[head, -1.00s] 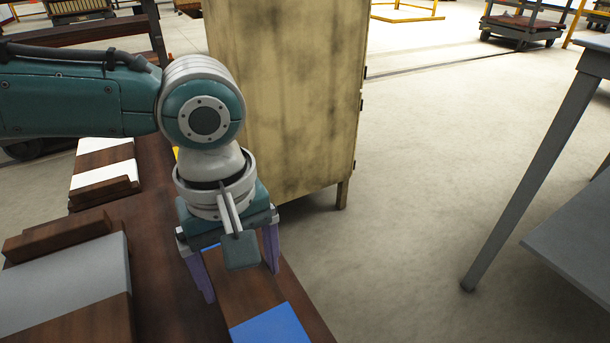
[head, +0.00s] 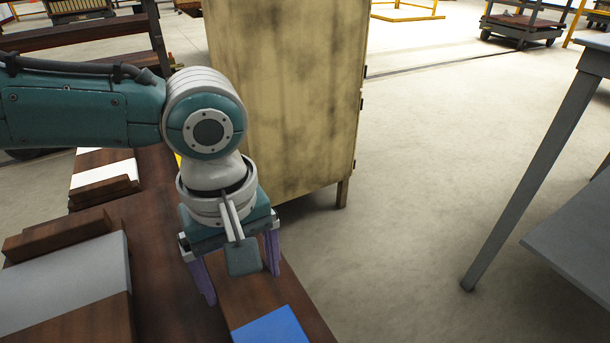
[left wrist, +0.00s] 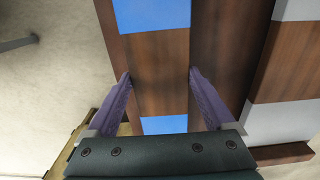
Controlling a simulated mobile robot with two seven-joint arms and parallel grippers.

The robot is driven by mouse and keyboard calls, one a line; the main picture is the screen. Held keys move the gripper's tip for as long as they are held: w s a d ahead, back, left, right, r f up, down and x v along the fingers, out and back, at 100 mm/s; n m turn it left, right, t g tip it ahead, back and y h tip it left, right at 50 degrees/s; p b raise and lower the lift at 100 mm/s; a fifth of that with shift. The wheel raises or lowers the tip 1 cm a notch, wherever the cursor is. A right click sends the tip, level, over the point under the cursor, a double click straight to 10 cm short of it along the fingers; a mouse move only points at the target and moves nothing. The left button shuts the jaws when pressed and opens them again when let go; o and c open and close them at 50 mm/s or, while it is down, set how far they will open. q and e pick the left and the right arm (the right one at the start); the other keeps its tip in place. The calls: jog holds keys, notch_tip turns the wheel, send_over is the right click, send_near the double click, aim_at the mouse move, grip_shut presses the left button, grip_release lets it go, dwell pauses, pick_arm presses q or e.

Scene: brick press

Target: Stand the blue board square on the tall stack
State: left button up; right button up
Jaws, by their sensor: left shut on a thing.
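The blue board, brown wood with blue bands (head: 270,326), runs toward the bottom edge of the head view. My left gripper (head: 240,285) is shut across its width, pointing down. In the left wrist view, the purple fingers (left wrist: 160,75) press its two long edges, with a blue band (left wrist: 152,14) beyond them and another blue band (left wrist: 164,125) between them. A dark brown surface shows beside the board. I cannot tell whether the board touches what is under it, or which pile is the tall stack. My right gripper is not in view.
A brown board with a grey band (head: 65,280) lies to the left, with a white-banded one (head: 103,172) behind it. A worn yellowish cabinet (head: 280,90) stands close behind my gripper. A grey table (head: 575,250) is at the right. The floor between is clear.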

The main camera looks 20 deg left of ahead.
pick_arm(q)
jog(key=shift+f, duration=0.25)
jog(key=o, duration=1)
